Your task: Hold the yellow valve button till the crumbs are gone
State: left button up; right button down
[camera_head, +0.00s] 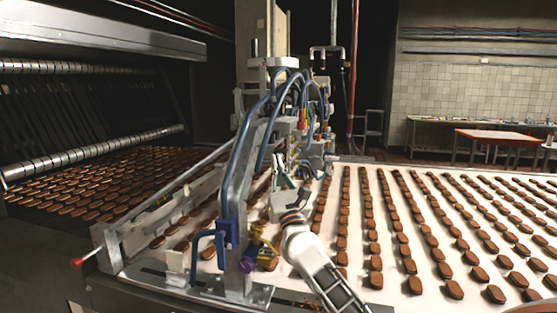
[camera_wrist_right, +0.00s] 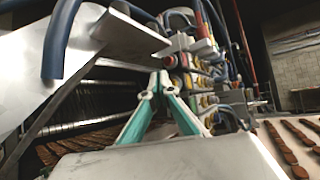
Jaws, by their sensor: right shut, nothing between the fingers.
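My right gripper (camera_head: 281,176) reaches up from the bottom of the head view to the machine's valve block (camera_head: 304,122). In the right wrist view its teal fingers (camera_wrist_right: 160,76) meet at the tips, shut with nothing between them. The valve block (camera_wrist_right: 196,84) stands just beyond and right of the fingertips, with red and several yellow buttons (camera_wrist_right: 207,101). I cannot tell which one is the valve button, or whether the fingertips touch the block. Crumbs cannot be made out. My left gripper is not in view.
Rows of brown biscuits lie on the white belt (camera_head: 330,216) to the right. Blue hoses (camera_head: 242,150) and a metal frame stand close left of my right arm. More biscuits (camera_head: 115,180) lie under rollers at left. A red table (camera_head: 497,136) stands far back.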

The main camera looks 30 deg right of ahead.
jog(key=shift+w+d, duration=0.2)
jog(key=shift+d, duration=0.1)
jog(key=shift+w+d+b, duration=0.3)
jog(key=shift+d+b, duration=0.05)
dwell(0.8)
dwell(1.7)
jog(key=shift+s+a+p, duration=0.45)
jog(key=shift+s+a, duration=0.1)
jog(key=shift+a, duration=0.15)
jog(key=s+a+p, duration=0.2)
jog(key=s+a, duration=0.1)
jog(key=shift+s+a, duration=0.15)
jog(key=shift+a, duration=0.25)
jog(key=shift+f, duration=0.15)
dwell(0.5)
